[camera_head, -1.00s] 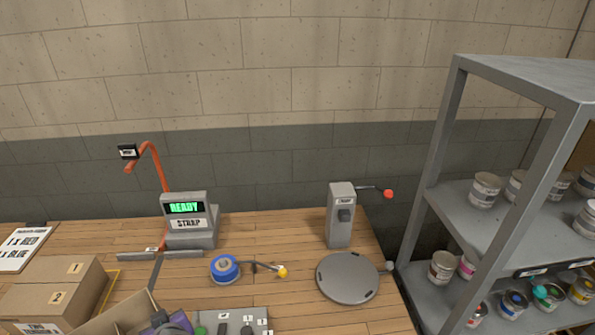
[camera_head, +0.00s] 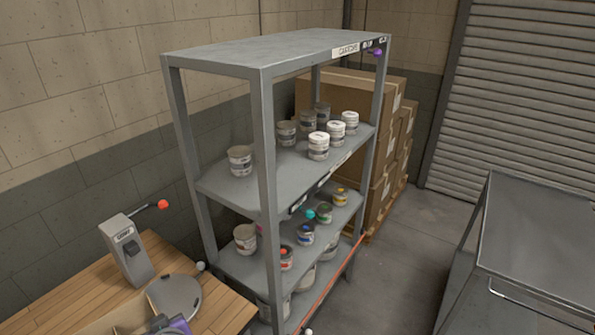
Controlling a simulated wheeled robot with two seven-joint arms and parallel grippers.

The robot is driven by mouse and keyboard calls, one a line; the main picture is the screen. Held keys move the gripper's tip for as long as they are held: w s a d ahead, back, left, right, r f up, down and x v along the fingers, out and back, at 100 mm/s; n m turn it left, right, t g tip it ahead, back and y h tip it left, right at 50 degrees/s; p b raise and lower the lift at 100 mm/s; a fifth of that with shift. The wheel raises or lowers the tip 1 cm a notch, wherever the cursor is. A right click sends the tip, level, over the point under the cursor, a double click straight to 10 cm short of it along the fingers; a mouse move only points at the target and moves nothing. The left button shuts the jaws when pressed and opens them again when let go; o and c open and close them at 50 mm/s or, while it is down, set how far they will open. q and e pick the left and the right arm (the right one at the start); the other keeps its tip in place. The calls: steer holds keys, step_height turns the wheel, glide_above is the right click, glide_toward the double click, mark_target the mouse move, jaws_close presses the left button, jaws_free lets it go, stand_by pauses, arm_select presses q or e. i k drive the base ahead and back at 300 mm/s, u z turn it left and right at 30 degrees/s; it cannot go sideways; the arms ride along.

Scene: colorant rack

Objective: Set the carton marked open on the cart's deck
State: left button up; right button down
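An open-topped tan carton (camera_head: 97,327) shows only in part at the bottom left edge of the head view, in front of the round grey plate. Something purple and grey (camera_head: 178,325) shows at its right side; I cannot tell what it is. No marking can be read on the carton. The cart (camera_head: 535,235) stands at the right, with a bare grey metal deck and a handle bar at its near side. Neither of my grippers can be made out, so what holds the carton, if anything, is hidden.
A grey shelf rack (camera_head: 266,165) with several paint cans stands between the wooden bench (camera_head: 75,297) and the cart. A grey lever device (camera_head: 127,250) and a round plate (camera_head: 178,296) are on the bench. Stacked boxes (camera_head: 385,165) stand behind. Grey floor (camera_head: 405,245) is clear between rack and cart.

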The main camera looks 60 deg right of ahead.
mark_target(556, 266)
steer(key=z, duration=3.2)
steer(key=i, duration=1.65)
